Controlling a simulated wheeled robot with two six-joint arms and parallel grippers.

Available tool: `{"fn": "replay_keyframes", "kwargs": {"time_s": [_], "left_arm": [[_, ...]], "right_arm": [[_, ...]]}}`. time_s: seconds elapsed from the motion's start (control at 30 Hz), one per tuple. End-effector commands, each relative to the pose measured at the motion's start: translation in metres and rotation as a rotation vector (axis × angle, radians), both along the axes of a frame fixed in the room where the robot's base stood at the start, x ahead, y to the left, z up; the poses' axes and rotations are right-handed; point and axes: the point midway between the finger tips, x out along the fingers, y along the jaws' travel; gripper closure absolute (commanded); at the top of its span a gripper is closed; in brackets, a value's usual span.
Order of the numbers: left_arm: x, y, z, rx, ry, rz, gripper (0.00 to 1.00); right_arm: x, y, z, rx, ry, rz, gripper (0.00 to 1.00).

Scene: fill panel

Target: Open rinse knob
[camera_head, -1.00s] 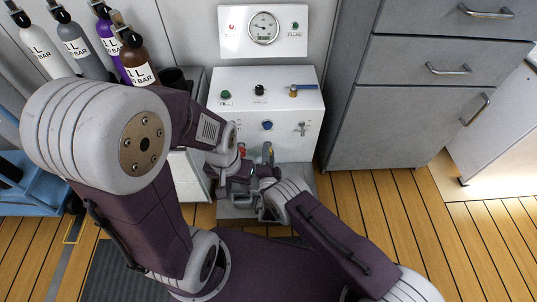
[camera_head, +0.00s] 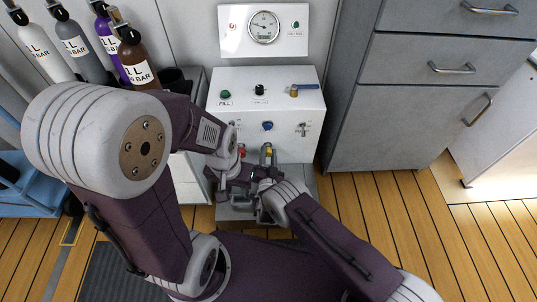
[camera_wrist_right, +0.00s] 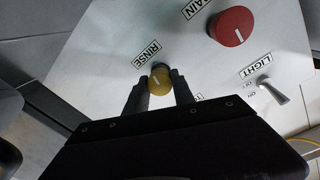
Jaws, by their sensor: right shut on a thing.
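The yellow rinse knob (camera_wrist_right: 160,80) sits on the pale panel in the right wrist view, beside the RINSE label. A pale mark on its face points roughly up. My right gripper (camera_wrist_right: 160,91) is shut on the knob, with one dark finger on each side. In the head view the arms overlap in front of the panel, so this contact is hard to see. My left gripper (camera_head: 224,190) is low in front of the panel, below the right one; its fingers are small and partly hidden, and I cannot tell their opening.
A red knob (camera_wrist_right: 231,26) and a LIGHT switch (camera_wrist_right: 265,90) are near the rinse knob. The white fill panel (camera_head: 290,150) has a gauge (camera_head: 264,27) above it. Grey drawers (camera_head: 400,110) stand right, gas bottles (camera_head: 75,45) left.

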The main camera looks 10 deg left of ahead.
Motion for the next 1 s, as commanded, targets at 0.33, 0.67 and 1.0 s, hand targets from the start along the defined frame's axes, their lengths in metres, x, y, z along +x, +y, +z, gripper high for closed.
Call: {"fn": "replay_keyframes", "kwargs": {"time_s": [0.33,0.67,1.0], "left_arm": [[0.0,0.0,-0.0006,0.0,0.0,0.0,0.64],[0.0001,0.0,-0.0005,0.0,0.0,0.0,0.64],[0.0,0.0,0.0024,0.0,0.0,0.0,0.64]], "right_arm": [[-0.0007,0.0011,-0.0005,-0.018,-0.004,0.004,1.0],[-0.0005,0.0009,-0.0005,-0.016,-0.003,0.003,0.49],[-0.0054,-0.0001,0.0009,-0.016,-0.004,-0.003,0.49]]}}
